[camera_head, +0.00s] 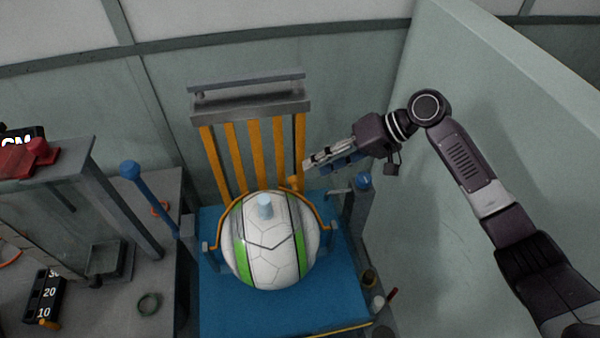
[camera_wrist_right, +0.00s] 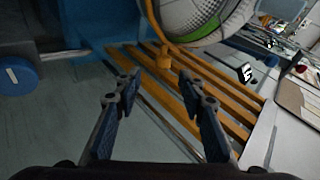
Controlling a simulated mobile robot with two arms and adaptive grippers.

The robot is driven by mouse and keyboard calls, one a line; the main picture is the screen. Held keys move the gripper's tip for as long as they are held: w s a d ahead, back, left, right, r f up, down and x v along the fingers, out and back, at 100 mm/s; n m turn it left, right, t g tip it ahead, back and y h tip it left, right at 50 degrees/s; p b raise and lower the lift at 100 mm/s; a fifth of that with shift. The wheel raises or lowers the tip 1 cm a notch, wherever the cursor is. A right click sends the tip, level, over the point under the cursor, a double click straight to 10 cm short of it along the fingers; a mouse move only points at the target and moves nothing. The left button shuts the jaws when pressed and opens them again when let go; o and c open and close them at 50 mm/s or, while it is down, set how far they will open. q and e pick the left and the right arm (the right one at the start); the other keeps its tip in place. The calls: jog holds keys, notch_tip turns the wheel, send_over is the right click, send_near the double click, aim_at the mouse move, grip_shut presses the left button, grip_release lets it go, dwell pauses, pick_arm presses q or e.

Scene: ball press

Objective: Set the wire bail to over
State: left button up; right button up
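The wire bail (camera_head: 222,212) is a thin orange hoop with its ends low at both sides of the ball. Its arch runs behind the ball, partly hidden. An orange knob (camera_head: 295,182) sits on the bail at the ball's rear right; the knob also shows in the right wrist view (camera_wrist_right: 165,60). The white ball (camera_head: 272,262) with green stripes rests on the blue base (camera_head: 240,318). My right gripper (camera_head: 310,164) is open and empty, above and right of the knob. In the right wrist view its fingertips (camera_wrist_right: 160,80) stand apart, with the knob showing between and beyond them.
Orange slats (camera_head: 231,158) under a grey beam (camera_head: 250,107) rise behind the ball. A pale blue cylinder (camera_head: 265,206) stands on the ball's top. A blue-handled lever (camera_head: 150,200) rises at left. A blue-topped post (camera_head: 362,190) and green wall (camera_head: 480,130) are at right.

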aim_at(298, 179)
jog(key=shift+s+a+f+p, duration=0.2)
jog(key=shift+s+a+f, duration=0.1)
jog(key=shift+a, duration=0.3)
jog(key=shift+s+a+f+p, duration=0.2)
jog(key=shift+a+f, duration=0.05)
jog(key=shift+a, duration=0.3)
jog(key=x, duration=0.2)
jog(key=shift+w+a+f+p, duration=0.2)
jog(key=shift+f+p, duration=0.1)
jog(key=shift+f, duration=0.05)
jog(key=shift+w+a+f, duration=0.1)
jog(key=shift+a+f, duration=0.35)
jog(key=shift+f, duration=0.15)
pick_arm(q)
jog(key=s, duration=0.1)
jog(key=s+r, duration=0.1)
jog(key=s, duration=0.1)
jog(key=shift+s+a+r, duration=0.1)
jog(key=shift+s+r, duration=0.25)
jog(key=shift+s, duration=0.05)
pick_arm(e)
grip_shut()
